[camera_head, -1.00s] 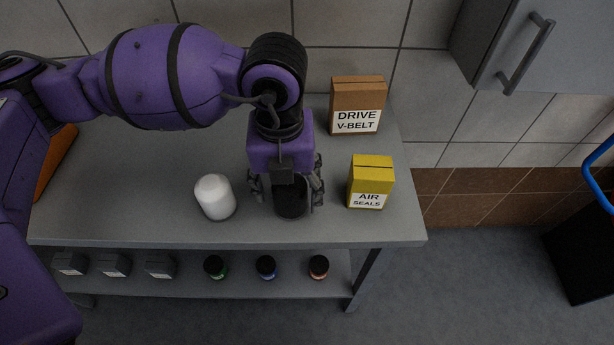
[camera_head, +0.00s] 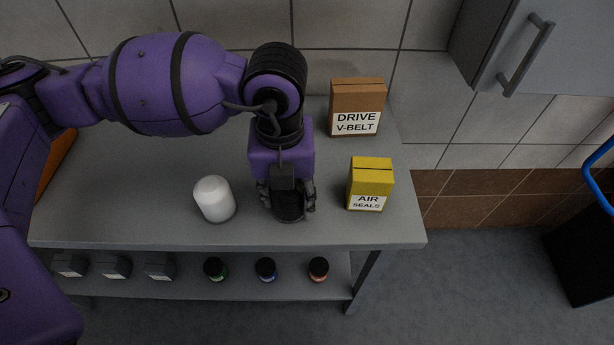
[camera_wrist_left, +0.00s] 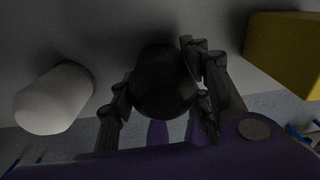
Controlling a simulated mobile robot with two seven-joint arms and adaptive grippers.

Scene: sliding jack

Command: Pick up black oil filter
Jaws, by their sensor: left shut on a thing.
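The black oil filter (camera_head: 289,207) stands upright near the front edge of the grey table (camera_head: 130,222). My left gripper (camera_head: 287,197) has come down over it from above and is shut on it, one finger on each side. In the left wrist view the filter (camera_wrist_left: 165,82) shows as a dark round shape between the fingers (camera_wrist_left: 164,98). I cannot tell whether the filter is clear of the table top. My right gripper is in neither view.
A white filter (camera_head: 214,199) stands close on the left. A yellow AIR SEALS box (camera_head: 370,184) is on the right, with a brown DRIVE V-BELT box (camera_head: 356,106) behind it. Small jars and grey boxes sit on the lower shelf (camera_head: 190,287).

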